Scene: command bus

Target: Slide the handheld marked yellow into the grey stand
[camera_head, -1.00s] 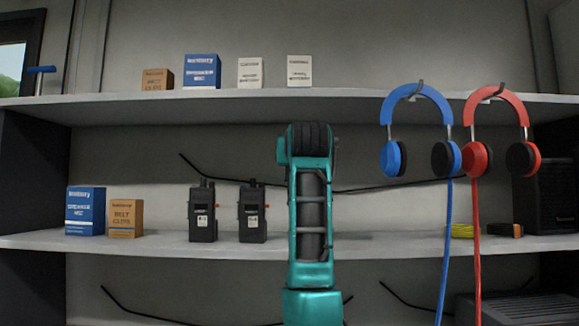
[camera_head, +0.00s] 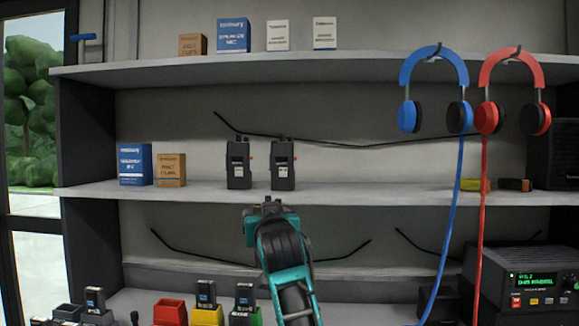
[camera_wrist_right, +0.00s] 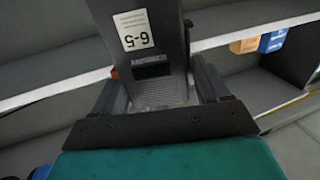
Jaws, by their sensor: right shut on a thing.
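My right gripper (camera_head: 267,208) is below the middle shelf's edge in the head view, its jaws mostly hidden by its teal wrist. In the right wrist view, the gripper (camera_wrist_right: 160,92) is shut on a dark handheld (camera_wrist_right: 165,35) with a white label. No yellow mark shows on it. On the bottom shelf, a dark, empty-looking stand (camera_head: 67,313) is at the left. Beside it, a pale greyish stand (camera_head: 97,318) holds a handheld (camera_head: 95,298). I cannot tell for sure which is the grey stand. My left gripper is not in view.
A red stand (camera_head: 170,313) looks empty; yellow (camera_head: 207,316) and green (camera_head: 246,318) stands hold handhelds. Two handhelds (camera_head: 238,165) stand on the middle shelf (camera_head: 380,188). Blue (camera_head: 455,240) and red (camera_head: 482,230) headset cords hang at right, near a radio unit (camera_head: 530,285).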

